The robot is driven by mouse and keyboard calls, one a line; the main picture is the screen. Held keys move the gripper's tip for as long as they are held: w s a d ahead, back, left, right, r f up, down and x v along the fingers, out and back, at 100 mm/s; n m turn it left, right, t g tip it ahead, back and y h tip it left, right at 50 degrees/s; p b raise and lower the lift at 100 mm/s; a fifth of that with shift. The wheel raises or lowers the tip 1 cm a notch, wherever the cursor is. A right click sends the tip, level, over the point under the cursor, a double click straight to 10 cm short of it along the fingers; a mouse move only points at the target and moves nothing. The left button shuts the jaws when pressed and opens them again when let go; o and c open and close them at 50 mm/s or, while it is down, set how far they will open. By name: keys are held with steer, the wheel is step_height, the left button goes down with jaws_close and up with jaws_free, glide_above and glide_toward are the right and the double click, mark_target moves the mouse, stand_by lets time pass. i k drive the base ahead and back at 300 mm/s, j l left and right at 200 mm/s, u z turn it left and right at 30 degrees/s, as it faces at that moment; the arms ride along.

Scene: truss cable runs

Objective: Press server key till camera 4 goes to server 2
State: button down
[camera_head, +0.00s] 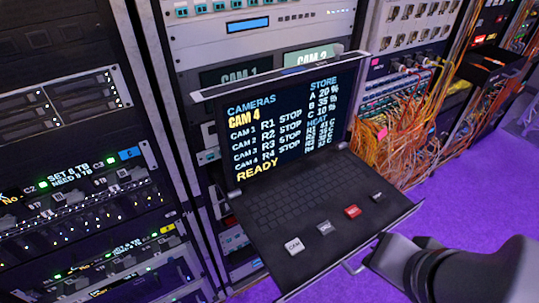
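A pulled-out console drawer (318,262) has a raised screen (290,122). The screen reads CAMERAS, CAM 4 in yellow, rows CAM 1 to CAM 4 with R1 to R4 and STOP, and READY in yellow. The CAM 4 row shows R4. Along the drawer's front run a white CAM key (294,245), a grey key (325,228), a red key (352,211) and a dark key (377,196). Labels other than CAM are too small to read. My gripper (385,256) is at the drawer's front right, by its handle; its fingers are not clear.
A metal handle (357,266) sticks out from the drawer front. Racks stand left and behind, with CAM 1 (237,76) and CAM 2 (312,57) displays above. Orange cables (390,145) hang at right. Purple floor (460,195) is open at right.

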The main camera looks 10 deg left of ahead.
mark_target(325, 229)
steer(key=j+z, duration=0.1)
steer(key=j, duration=0.3)
steer(key=k+j+z, duration=0.1)
steer(key=j, duration=0.35)
steer(key=k+j, duration=0.1)
steer(key=j, duration=0.3)
steer(key=k+j+z, duration=0.15)
steer(key=j, duration=0.25)
steer(key=i, duration=0.05)
